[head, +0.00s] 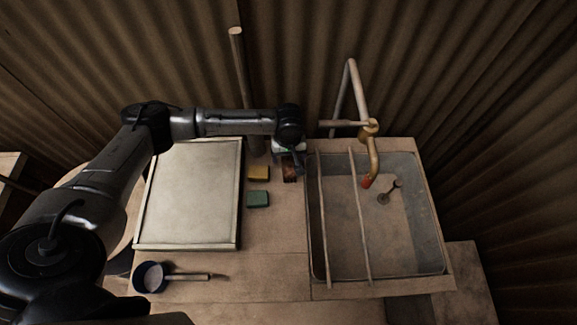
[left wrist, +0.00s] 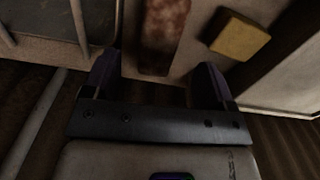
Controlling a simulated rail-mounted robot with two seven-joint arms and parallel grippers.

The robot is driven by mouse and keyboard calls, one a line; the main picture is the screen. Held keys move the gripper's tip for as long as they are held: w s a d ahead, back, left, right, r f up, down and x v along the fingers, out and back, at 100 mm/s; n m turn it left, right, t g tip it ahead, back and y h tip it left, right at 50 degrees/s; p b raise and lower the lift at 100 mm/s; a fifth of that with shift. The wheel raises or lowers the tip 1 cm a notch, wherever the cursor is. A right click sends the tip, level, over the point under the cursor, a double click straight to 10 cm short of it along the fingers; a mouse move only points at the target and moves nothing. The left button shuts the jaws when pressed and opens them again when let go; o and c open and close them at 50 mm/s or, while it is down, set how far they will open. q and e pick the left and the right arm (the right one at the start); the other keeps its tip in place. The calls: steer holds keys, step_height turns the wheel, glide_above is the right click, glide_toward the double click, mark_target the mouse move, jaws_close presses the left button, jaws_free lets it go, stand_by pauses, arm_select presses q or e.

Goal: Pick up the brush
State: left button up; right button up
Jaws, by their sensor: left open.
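A reddish-brown block that looks like the brush (head: 290,174) lies on the wooden counter, just left of the sink. Its far end is hidden under my left gripper in the head view. In the left wrist view the brush (left wrist: 166,28) lies ahead of and between the fingers, its worn brown face showing. My left gripper (left wrist: 156,80) is open and empty, with its two dark fingers apart. In the head view the left gripper (head: 291,158) is over the far end of the brush. I cannot tell its height above the counter. My right gripper is in neither view.
A yellow sponge (head: 258,173) and a green sponge (head: 257,199) lie left of the brush. A framed pale board (head: 192,195) is further left. The sink (head: 405,235) with two rails and a brass tap (head: 374,155) is to the right. A dark-bowled ladle (head: 152,278) lies in front.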

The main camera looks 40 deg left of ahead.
mark_target(288, 162)
arm_select(q)
steer(key=shift+f, duration=1.1)
step_height(288, 162, down, 4)
steer(key=shift+w+a+f+b, duration=0.1)
steer(key=shift+f+b, duration=0.05)
steer(key=shift+b, duration=0.95)
steer(key=shift+f, duration=0.4)
steer(key=c, duration=1)
